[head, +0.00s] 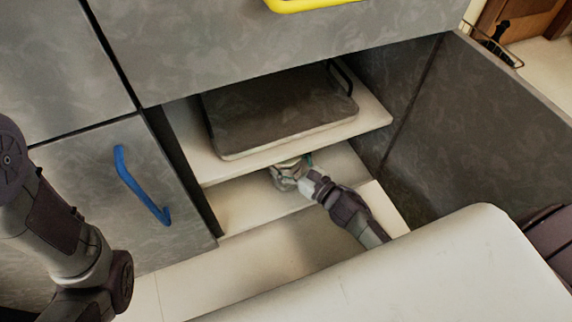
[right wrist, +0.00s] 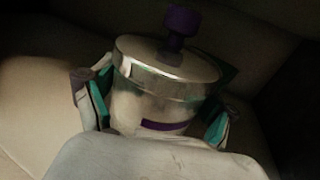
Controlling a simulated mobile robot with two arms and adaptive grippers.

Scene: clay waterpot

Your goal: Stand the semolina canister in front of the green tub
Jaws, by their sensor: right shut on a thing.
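A metal canister (right wrist: 155,88) with a domed lid, a purple knob and a purple band fills the middle of the right wrist view; no label is readable, so I cannot confirm it is the semolina canister. My right gripper (right wrist: 157,108) is shut on it, with teal finger pads on both sides. In the head view this gripper (head: 290,174) reaches into the open cabinet's lower level, under the shelf. I cannot make out the green tub; a greenish patch shows behind the canister. My left arm shows at the left, but its gripper is out of the picture.
A cabinet shelf (head: 375,118) above my right gripper bears a dark flat case (head: 275,105). The open door (head: 480,120) stands to the right. A closed door with a blue handle (head: 140,187) is at the left. The lower board (head: 245,205) is bare left of the gripper.

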